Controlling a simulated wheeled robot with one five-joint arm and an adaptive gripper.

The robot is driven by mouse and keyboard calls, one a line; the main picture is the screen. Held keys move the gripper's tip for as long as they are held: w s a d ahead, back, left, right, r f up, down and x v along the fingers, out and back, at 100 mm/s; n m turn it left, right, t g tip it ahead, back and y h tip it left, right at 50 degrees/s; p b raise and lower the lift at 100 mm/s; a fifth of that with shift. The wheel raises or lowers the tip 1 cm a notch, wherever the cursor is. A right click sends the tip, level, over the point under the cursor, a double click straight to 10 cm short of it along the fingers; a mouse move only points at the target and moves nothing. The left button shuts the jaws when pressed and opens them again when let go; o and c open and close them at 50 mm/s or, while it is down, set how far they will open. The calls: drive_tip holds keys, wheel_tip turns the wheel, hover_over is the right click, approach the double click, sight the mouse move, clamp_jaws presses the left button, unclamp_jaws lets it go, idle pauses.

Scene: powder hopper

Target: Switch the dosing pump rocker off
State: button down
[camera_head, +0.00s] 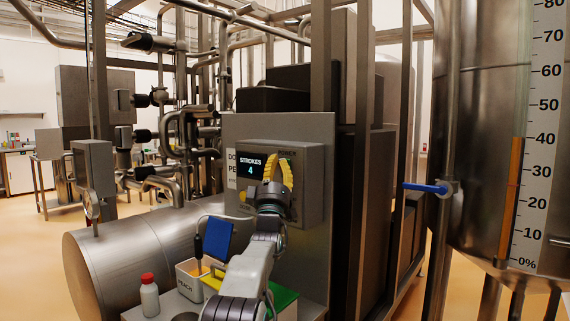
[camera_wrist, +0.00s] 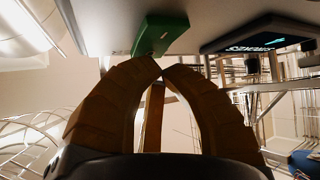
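The grey pump control box (camera_head: 312,205) stands upright on a panel, with a dark display (camera_head: 252,167) reading "STROKES 4". A "POWER" label is partly visible at its upper right. My gripper (camera_head: 278,165) has yellow fingers and is in front of the box, right of the display, hiding the spot under the label. In the wrist view, my gripper (camera_wrist: 161,64) has its fingertips together, with nothing seen between them. A green rocker (camera_wrist: 160,35) shows just beyond the tips, beside the display (camera_wrist: 258,38). I cannot tell whether the tips touch it or which way it is tilted.
Below my arm are a white bin (camera_head: 190,283) marked "PEACH", a blue board (camera_head: 217,238), a green lid (camera_head: 284,298) and a red-capped bottle (camera_head: 149,296). A steel tank with a blue valve handle (camera_head: 426,188) and a percent scale (camera_head: 538,150) stands right.

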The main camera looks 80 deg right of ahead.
drive_tip(key=shift+s+d, duration=0.1)
drive_tip(key=shift+d, duration=0.05)
drive_tip(key=shift+w+a+f+b, duration=0.15)
drive_tip(key=shift+w+a+b, duration=0.25)
drive_tip(key=shift+b, duration=0.95)
drive_tip(key=shift+a, duration=0.3)
idle(0.4)
